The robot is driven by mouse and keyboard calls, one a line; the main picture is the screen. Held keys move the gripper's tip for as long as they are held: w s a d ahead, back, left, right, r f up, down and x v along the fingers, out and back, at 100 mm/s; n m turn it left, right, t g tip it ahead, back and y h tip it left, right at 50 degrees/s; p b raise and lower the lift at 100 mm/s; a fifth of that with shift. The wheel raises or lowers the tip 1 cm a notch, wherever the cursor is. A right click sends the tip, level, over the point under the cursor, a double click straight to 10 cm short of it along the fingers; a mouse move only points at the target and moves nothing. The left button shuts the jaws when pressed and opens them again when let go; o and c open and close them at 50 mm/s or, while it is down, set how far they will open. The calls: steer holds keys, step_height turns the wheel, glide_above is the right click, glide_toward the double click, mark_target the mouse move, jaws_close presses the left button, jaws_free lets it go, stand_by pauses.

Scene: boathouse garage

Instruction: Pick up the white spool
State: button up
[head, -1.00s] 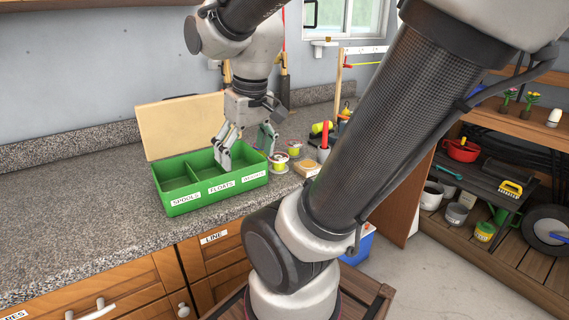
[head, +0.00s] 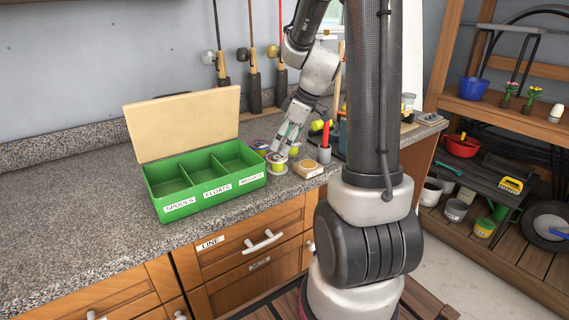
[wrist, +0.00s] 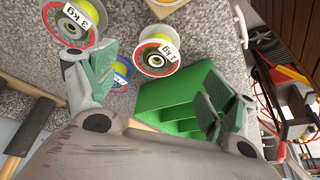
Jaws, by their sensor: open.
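A white spool (wrist: 157,55) with a red ring, yellow-green line and a "1 kg" label shows in the wrist view, beyond my fingertips and between their directions. My gripper (wrist: 155,88) is open, with empty space between its green-padded fingers. In the head view my gripper (head: 283,146) points down over the small group of spools (head: 277,163) on the counter, right of the green box, and partly hides them.
The open green box (head: 212,188) has three empty compartments labelled spools, floats and weights. A tan block (head: 308,169) and a red-topped item (head: 325,145) stand right. The counter's left (head: 70,220) is clear.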

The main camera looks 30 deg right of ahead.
mark_target(277, 160)
steer(key=x, duration=0.7)
steer(key=shift+w+d+f, duration=0.15)
steer(key=shift+w+f, duration=0.1)
steer(key=shift+f, duration=0.15)
steer(key=c, duration=1.1)
